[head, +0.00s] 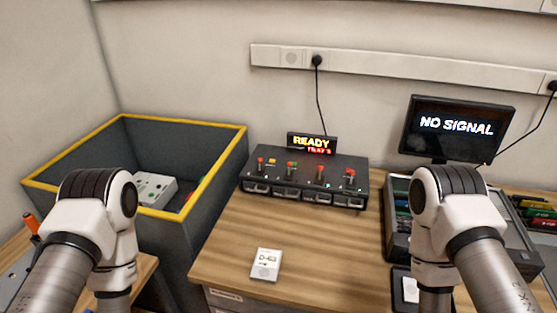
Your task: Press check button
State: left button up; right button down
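A black console (303,178) with several red-topped controls (320,172) stands at the back of the wooden desk. A small display (311,143) behind it reads "READY" in yellow, with smaller red text below that is hard to read. I cannot tell which control, if any, is the check button. My two arms come in from the lower left and lower right and bend downward. Neither gripper shows; both are outside the picture or hidden behind my arm links.
A dark bin with a yellow rim (185,122) at left holds a white box (154,188). A white labelled device (266,265) lies on the desk (325,255). A monitor (455,127) reads "NO SIGNAL". A tray (396,215) sits behind my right arm. The desk's middle is clear.

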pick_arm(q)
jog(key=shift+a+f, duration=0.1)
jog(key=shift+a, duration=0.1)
